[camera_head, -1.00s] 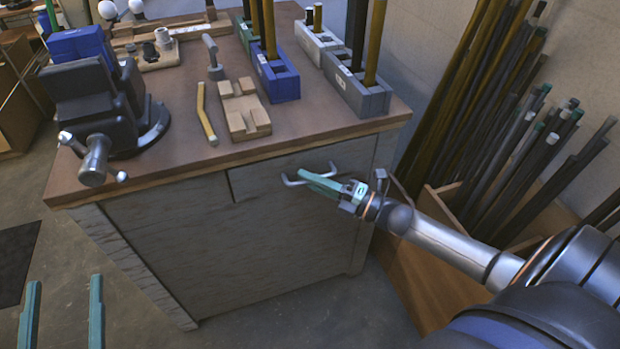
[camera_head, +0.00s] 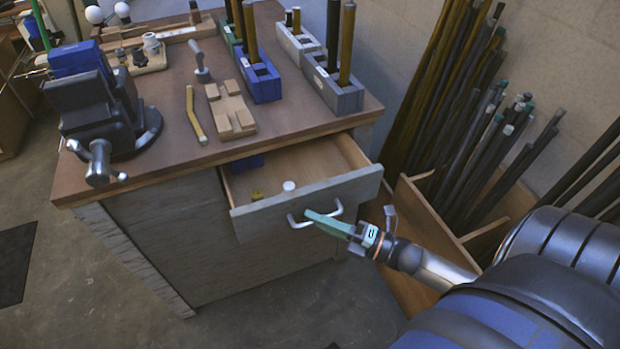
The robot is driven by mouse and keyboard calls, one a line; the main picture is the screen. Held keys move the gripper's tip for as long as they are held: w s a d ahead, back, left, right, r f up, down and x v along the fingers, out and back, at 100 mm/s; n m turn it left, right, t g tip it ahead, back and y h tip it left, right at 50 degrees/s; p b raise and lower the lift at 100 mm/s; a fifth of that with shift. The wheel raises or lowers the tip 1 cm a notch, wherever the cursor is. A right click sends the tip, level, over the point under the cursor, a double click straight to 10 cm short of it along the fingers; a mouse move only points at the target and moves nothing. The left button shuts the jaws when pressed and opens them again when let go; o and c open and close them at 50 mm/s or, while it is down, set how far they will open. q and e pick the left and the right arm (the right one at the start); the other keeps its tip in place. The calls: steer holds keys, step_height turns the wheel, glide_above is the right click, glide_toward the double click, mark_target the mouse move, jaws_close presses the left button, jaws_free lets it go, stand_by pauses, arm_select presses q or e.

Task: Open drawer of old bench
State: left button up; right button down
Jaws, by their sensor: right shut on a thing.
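The old bench (camera_head: 150,224) has a brown wooden top and worn grey sides. Its drawer (camera_head: 360,188) is pulled out and open toward me. Inside it lie a white round thing (camera_head: 289,186), a small yellow thing (camera_head: 256,195) and a blue thing (camera_head: 247,163) at the back. My right gripper (camera_head: 322,221) is shut on the metal drawer handle (camera_head: 294,221) at the drawer front, its fingers partly covering the handle. My left gripper is not in view.
A dark vise (camera_head: 100,115) sits on the bench top's left. Blue (camera_head: 260,82) and grey (camera_head: 333,88) holders with upright bars stand at the back. A wooden bin (camera_head: 425,215) of long rods stands right of the bench.

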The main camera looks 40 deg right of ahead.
steer(key=s+a+p, duration=0.1)
steer(key=s+p, duration=0.1)
steer(key=s, duration=0.4)
steer(key=shift+s+a, duration=0.25)
steer(key=c, duration=0.9)
jaws_free()
steer(key=v, duration=1.2)
steer(key=shift+s+d, duration=0.15)
steer(key=shift+s, duration=0.05)
